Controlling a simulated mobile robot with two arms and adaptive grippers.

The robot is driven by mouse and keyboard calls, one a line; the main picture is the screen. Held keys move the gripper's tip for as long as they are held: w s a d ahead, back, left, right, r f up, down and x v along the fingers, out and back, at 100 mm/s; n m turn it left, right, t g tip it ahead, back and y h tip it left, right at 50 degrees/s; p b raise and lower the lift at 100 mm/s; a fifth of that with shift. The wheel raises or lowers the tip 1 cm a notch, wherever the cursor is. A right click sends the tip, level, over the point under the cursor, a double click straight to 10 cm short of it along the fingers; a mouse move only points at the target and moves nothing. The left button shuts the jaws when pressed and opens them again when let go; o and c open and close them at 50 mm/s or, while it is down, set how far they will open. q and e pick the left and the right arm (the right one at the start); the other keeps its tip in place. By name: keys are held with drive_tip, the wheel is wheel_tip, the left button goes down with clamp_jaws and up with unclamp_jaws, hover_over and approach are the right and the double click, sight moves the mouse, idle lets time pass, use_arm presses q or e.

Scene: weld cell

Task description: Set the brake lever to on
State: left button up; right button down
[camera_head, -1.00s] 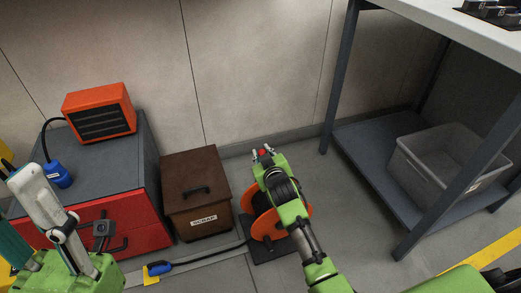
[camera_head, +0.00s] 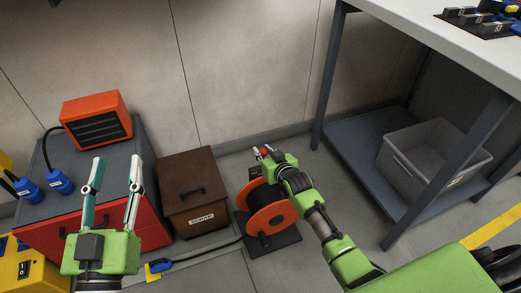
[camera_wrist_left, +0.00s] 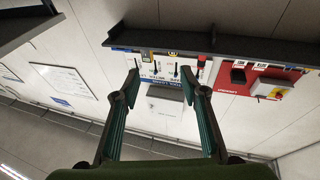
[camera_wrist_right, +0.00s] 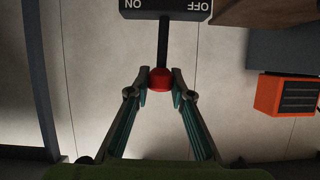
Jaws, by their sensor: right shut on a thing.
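The brake lever has a red ball knob (camera_wrist_right: 160,79) on a dark stem, in the right wrist view. Its black plate (camera_wrist_right: 166,5) reads ON at the left and OFF at the right, upside down; the stem stands near the middle between them. My right gripper (camera_wrist_right: 160,75) is shut on the red knob. In the head view the knob (camera_head: 264,152) shows between the fingertips of my right gripper (camera_head: 262,153), above the cable reel (camera_head: 269,217) with orange flanges. My left gripper (camera_head: 117,160) is open and empty in front of the red-fronted cabinet (camera_head: 155,224).
A brown scrap box (camera_head: 196,193) stands left of the reel. An orange heater-like box (camera_head: 97,117) sits on the cabinet. A workbench (camera_head: 415,33) with a grey bin (camera_head: 430,157) on its lower shelf stands at the right. A blue-ended cable (camera_head: 160,266) lies on the floor.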

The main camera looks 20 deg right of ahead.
drive_tip(key=shift+d+m, duration=0.3)
drive_tip(key=shift+d, duration=0.15)
drive_tip(key=shift+d+f+y, duration=0.15)
drive_tip(key=shift+d+y, duration=0.05)
drive_tip(key=shift+y, duration=0.1)
drive_tip(key=shift+d+m, duration=0.2)
drive_tip(key=shift+m, duration=0.1)
drive_tip(key=shift+d+f+m+y+b, duration=0.35)
drive_tip(key=shift+d+m+y+b, duration=0.5)
drive_tip(key=shift+b, duration=0.3)
use_arm(q)
drive_tip(key=s+r+t+h, duration=0.2)
drive_tip(key=s+r+t, duration=0.3)
drive_tip(key=r, duration=0.4)
drive_tip(key=shift+s, duration=0.2)
drive_tip(key=shift+a, duration=0.1)
use_arm(e)
drive_tip(key=c, duration=1.8)
unclamp_jaws()
drive_tip(key=shift+o, duration=0.2)
